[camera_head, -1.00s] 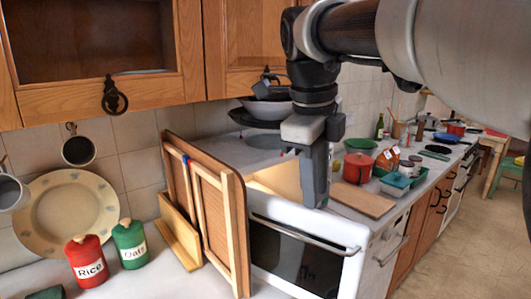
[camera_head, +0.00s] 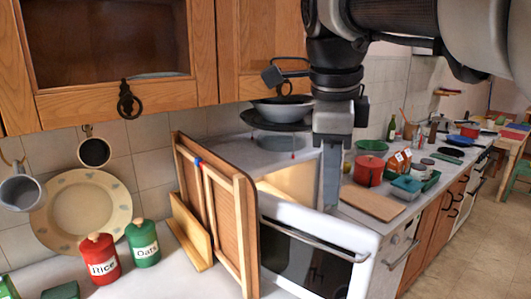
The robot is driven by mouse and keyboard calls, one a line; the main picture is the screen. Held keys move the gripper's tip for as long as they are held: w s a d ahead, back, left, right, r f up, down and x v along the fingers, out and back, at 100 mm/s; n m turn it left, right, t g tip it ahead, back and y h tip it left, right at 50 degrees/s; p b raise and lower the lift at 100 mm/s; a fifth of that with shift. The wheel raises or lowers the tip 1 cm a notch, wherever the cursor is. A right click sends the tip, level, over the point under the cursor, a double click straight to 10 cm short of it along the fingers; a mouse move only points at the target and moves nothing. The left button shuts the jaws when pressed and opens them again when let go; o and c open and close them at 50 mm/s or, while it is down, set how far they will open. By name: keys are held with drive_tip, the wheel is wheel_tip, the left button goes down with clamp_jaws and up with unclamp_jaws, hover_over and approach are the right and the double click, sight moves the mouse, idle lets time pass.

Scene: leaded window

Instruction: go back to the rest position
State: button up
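My gripper (camera_head: 331,190) hangs pointing down at the end of my arm, right of centre, in front of the open white oven or microwave-like appliance. Its fingers are seen edge-on as one dark strip, so the gap between them is hidden. I see nothing held in it. No marker of a rest position is visible.
A wooden framed board (camera_head: 243,235) stands left of the white appliance (camera_head: 322,238). Red Rice (camera_head: 101,261) and green Oats (camera_head: 144,245) canisters stand at left, by a plate (camera_head: 70,215). Wooden cabinets (camera_head: 245,40) hang above. A red pot (camera_head: 369,170) stands at right.

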drive_tip(key=s+d+f+n+t+p, duration=0.1)
drive_tip(key=s+f+n, duration=0.4)
drive_tip(key=n, duration=0.5)
drive_tip(key=s+d+f+n+t+y+p, duration=0.1)
drive_tip(key=s+f+n, duration=0.4)
drive_tip(key=n, duration=0.6)
drive_tip(key=shift+s+d+f+t+p, duration=0.3)
drive_tip(key=shift+s+t+p, duration=0.3)
drive_tip(key=shift+p, duration=0.4)
drive_tip(key=shift+a+n, duration=0.15)
drive_tip(key=shift+n, duration=0.15)
